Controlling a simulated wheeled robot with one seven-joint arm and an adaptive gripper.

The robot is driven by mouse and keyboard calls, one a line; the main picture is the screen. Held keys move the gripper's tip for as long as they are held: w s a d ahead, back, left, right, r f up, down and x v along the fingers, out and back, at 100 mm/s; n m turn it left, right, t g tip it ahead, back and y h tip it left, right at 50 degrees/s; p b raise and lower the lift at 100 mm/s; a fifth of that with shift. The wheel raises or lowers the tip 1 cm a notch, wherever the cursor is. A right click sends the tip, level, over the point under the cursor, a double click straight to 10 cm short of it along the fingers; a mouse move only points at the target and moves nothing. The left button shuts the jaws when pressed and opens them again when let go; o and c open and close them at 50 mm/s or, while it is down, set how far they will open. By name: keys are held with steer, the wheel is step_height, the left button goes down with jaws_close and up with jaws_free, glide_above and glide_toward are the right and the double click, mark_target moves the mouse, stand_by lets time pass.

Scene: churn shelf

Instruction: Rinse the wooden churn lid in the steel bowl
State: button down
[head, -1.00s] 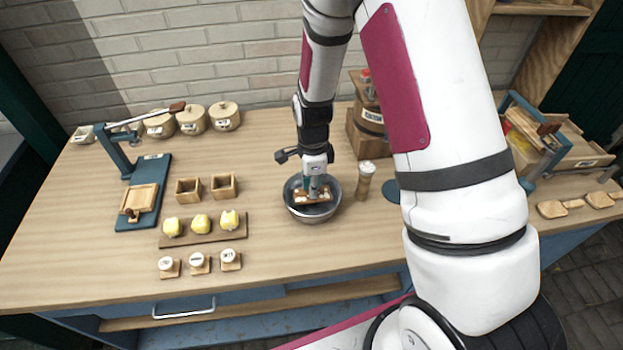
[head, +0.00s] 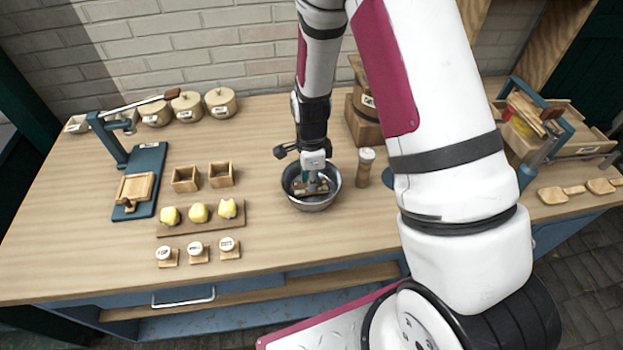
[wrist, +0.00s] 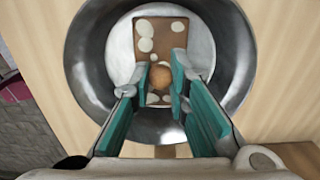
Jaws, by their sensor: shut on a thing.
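The steel bowl (head: 326,200) stands on the wooden counter, and it fills the upper middle of the wrist view (wrist: 88,70). The wooden churn lid (wrist: 172,28) is a brown rectangular board with several pale round spots and a round knob (wrist: 160,78). It is inside the bowl in the wrist view; in the head view only a small part of it shows. My gripper (wrist: 160,84) points down into the bowl with its teal-padded fingers shut on the knob. It also shows in the head view (head: 315,183). Whether the lid touches the bowl's bottom I cannot tell.
A wooden shaker (head: 364,167) stands close to the bowl's right. To the left are a board with yellow lumps (head: 198,220), two small wooden boxes (head: 186,180) and a blue lever press (head: 148,170). A wooden churn (head: 362,125) stands behind. Counter in front of the bowl is clear.

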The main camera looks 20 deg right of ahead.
steer(key=shift+a, duration=0.25)
steer(key=shift+d, duration=0.3)
stand_by(0.4)
steer(key=shift+a, duration=0.3)
steer(key=shift+r, duration=0.1)
stand_by(0.5)
steer(key=shift+r+p, duration=1.4)
steer(key=shift+r, duration=2.25)
step_height(320, 180, up, 4)
steer(key=shift+r+p, duration=0.1)
steer(key=shift+p, duration=0.5)
